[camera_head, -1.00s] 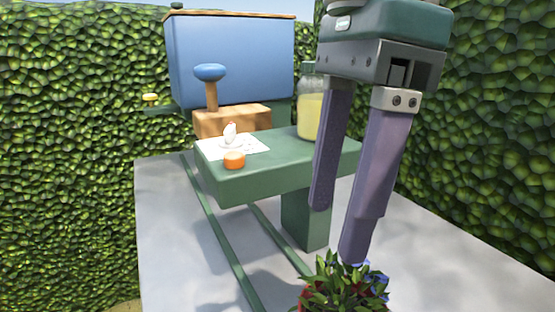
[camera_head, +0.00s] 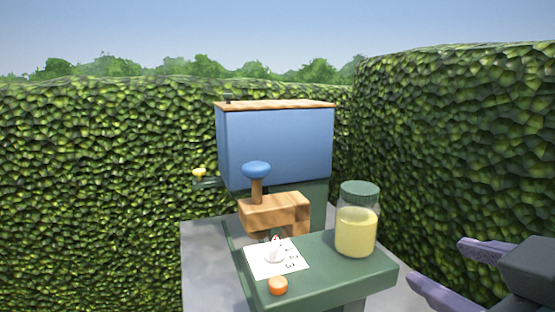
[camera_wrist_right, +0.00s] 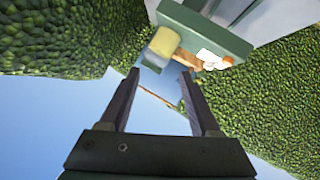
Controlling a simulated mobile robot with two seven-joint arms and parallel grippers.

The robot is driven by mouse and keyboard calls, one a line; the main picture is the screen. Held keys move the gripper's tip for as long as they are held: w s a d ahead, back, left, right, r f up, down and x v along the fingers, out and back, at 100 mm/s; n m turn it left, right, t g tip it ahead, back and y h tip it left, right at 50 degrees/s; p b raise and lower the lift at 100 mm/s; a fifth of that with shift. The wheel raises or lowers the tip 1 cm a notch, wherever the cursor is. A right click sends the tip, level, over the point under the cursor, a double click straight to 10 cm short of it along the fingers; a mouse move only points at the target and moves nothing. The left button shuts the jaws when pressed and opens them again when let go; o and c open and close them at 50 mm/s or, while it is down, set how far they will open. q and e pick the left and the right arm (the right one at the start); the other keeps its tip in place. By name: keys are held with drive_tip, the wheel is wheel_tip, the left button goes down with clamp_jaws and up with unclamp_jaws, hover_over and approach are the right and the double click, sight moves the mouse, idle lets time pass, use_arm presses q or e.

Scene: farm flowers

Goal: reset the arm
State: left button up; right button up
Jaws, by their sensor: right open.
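My right gripper (camera_head: 448,270) is at the lower right of the head view, its two purple-grey fingers apart with nothing between them. It is to the right of the green table and touches nothing that I can see. In the right wrist view, the fingers (camera_wrist_right: 158,90) are spread and empty, with the table and jar beyond them. My left gripper is in neither view.
A green table (camera_head: 350,288) holds a jar of yellow contents (camera_head: 356,230), a white paper (camera_head: 290,262) with a small white figure on it, and an orange round thing (camera_head: 278,285). Behind stand a wooden block (camera_head: 285,212) with a blue-topped knob (camera_head: 257,170) and a blue box (camera_head: 280,145). Hedges surround the place.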

drive_tip(key=s+d+f+m+g+p, duration=0.1)
drive_tip(key=s+f+m+g+p, duration=0.15)
drive_tip(key=s+g, duration=0.45)
drive_tip(key=s+d+f+m+g+p, duration=0.1)
drive_tip(key=s+d+f+g+p, duration=0.2)
drive_tip(key=s, duration=0.9)
use_arm(q)
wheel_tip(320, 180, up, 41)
drive_tip(key=p, duration=3.4)
use_arm(e)
wheel_tip(320, 180, up, 34)
drive_tip(key=a, duration=0.1)
drive_tip(key=shift+w+a, duration=0.25)
drive_tip(key=shift+w, duration=0.15)
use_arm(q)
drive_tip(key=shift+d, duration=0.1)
